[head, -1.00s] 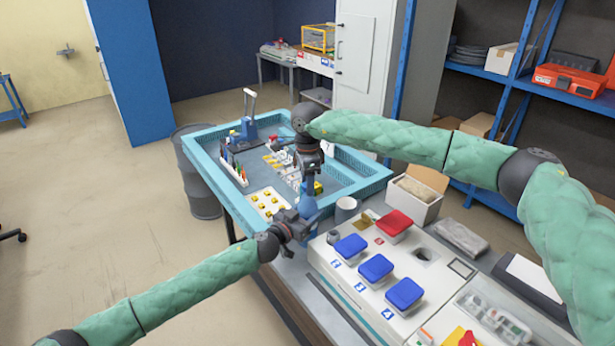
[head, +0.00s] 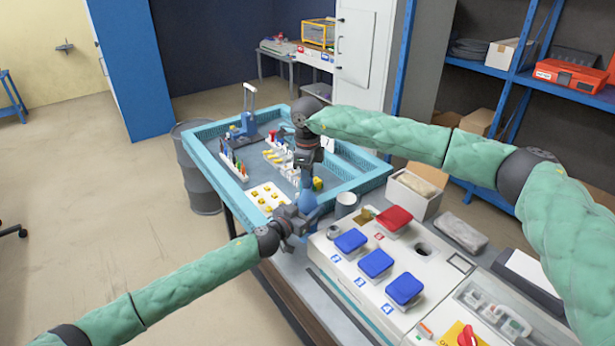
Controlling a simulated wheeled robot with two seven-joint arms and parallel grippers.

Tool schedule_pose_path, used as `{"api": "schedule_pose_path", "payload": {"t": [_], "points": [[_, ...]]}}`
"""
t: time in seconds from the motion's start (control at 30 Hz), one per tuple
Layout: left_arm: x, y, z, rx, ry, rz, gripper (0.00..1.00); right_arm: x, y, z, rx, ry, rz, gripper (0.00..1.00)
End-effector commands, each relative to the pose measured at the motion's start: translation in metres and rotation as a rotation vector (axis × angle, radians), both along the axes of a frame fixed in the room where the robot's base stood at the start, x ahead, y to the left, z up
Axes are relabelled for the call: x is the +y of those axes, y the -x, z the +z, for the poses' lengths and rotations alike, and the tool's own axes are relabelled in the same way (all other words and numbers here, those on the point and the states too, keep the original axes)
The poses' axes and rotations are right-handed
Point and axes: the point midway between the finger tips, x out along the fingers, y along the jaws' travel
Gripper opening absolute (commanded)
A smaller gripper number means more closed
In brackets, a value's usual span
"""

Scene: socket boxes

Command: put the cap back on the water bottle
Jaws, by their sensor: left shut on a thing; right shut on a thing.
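The water bottle (head: 309,203) is blue and shows only in part, near the front edge of the blue tray. My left gripper (head: 297,217) is shut on the bottle from the left side. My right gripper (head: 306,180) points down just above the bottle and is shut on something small. That held thing is likely the cap, but the fingers hide it. I cannot tell whether it touches the bottle's neck.
A light-blue tray (head: 228,192) with small parts lies behind the grippers. A grey cup (head: 346,204) stands just right of the bottle. A white panel with blue socket boxes (head: 375,263) and a red one (head: 394,217) fills the front right. An open carton (head: 412,198) stands behind it.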

Motion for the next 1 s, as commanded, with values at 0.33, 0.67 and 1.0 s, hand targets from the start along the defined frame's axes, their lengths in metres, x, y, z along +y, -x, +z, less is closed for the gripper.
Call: {"api": "schedule_pose_path", "payload": {"t": [0.33,0.67,1.0], "points": [[-0.001,0.001,0.000,-0.001,-0.001,-0.002,0.00,0.000,0.000,0.001,-0.002,-0.001,-0.228,0.29],[0.000,0.001,0.000,0.000,0.000,-0.001,0.00,0.000,0.000,0.000,-0.001,0.000,-0.226,0.49],[0.000,0.000,0.000,0.000,0.000,0.000,0.00,0.000,0.000,0.023,-0.002,0.000,-0.225,0.49]]}}
